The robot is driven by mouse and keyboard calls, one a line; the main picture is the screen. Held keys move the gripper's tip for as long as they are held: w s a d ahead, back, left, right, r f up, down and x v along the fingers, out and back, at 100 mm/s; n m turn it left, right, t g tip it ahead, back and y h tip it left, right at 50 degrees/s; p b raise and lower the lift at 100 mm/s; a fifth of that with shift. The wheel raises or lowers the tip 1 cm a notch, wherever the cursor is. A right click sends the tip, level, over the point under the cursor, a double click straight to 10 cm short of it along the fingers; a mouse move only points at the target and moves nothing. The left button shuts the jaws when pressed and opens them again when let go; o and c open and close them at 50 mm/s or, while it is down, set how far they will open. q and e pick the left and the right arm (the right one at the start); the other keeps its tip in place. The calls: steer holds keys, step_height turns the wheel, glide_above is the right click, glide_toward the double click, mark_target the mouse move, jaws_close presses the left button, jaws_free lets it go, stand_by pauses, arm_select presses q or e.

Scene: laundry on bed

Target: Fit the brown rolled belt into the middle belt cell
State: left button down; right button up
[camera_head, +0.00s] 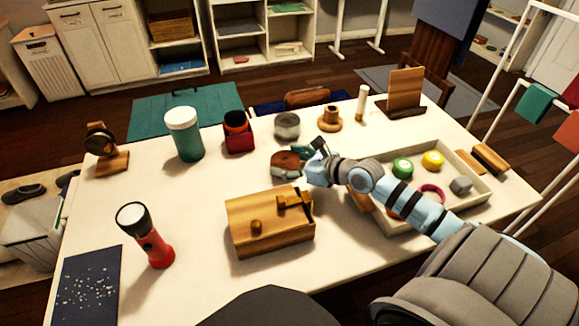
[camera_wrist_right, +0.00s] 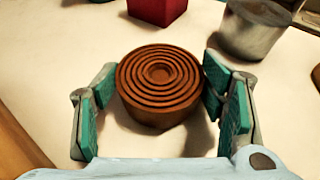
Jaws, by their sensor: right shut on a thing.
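The brown rolled belt (camera_head: 286,161) is a round coil near the middle of the white table. In the right wrist view its ringed top (camera_wrist_right: 159,83) faces up. My right gripper (camera_head: 291,166) is shut on it, with teal finger pads on its left and right sides in the wrist view (camera_wrist_right: 162,105). Whether the belt touches the table is hard to tell. I cannot make out a middle belt cell in either view. My left gripper is not in view.
A wooden box (camera_head: 268,238) stands in front of the belt. A grey cylinder (camera_head: 287,126) and a red holder (camera_head: 239,141) stand behind. A shallow tray (camera_head: 476,205) with small coloured things lies right, under my arm. A red flashlight (camera_head: 150,240) stands front left.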

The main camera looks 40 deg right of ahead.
steer(key=shift+r, duration=0.1)
steer(key=o, duration=1)
steer(key=shift+c, duration=0.2)
